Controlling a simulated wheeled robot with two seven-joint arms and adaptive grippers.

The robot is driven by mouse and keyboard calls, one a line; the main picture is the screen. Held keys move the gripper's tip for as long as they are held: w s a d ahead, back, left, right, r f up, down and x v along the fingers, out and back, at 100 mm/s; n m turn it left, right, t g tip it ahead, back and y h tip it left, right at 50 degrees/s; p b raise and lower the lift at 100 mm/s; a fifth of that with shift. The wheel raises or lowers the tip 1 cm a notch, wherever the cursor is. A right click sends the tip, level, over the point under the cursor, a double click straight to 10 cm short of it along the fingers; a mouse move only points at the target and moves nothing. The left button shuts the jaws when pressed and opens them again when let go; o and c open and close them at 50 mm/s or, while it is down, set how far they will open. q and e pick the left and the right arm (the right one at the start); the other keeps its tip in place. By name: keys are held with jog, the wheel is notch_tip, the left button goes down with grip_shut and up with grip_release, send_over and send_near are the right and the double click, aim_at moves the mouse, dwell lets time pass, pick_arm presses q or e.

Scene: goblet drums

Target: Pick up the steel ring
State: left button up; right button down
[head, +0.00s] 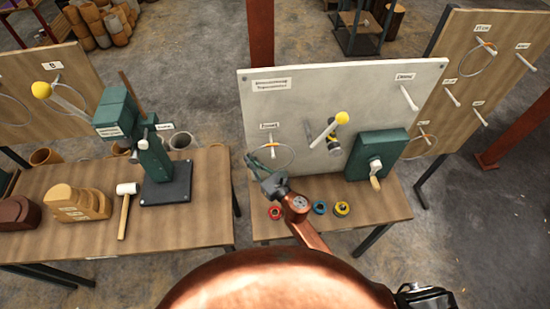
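A thin steel ring (293,158) hangs from a pale peg below a small label at the lower left of the white board. My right gripper (259,160) is in front of the ring's left side, with its fingers pointing up toward the board. Its fingers look apart. I cannot tell whether the ring's edge lies between them or whether they touch it. The gripper hides part of the ring's lower left.
The white board (370,85) stands on a wooden table (385,207) with a green box (378,152) and red, blue and yellow rolls. The left table holds a green press (152,160), a mallet (124,205) and wooden blocks. Pegs and a yellow-tipped lever (325,131) stick out from the board.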

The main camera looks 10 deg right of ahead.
jog(key=shift+r, duration=0.1)
dwell(0.6)
jog(key=shift+r+p, duration=0.3)
jog(key=shift+r, duration=0.2)
notch_tip(320, 180, up, 3)
jog(key=shift+f+p, duration=0.1)
jog(key=shift+p, duration=0.75)
jog(key=s+r+p, duration=0.6)
jog(key=s+r, duration=0.3)
jog(key=s, duration=0.5)
jog(key=shift+s+d, duration=0.1)
jog(key=shift+s, duration=0.05)
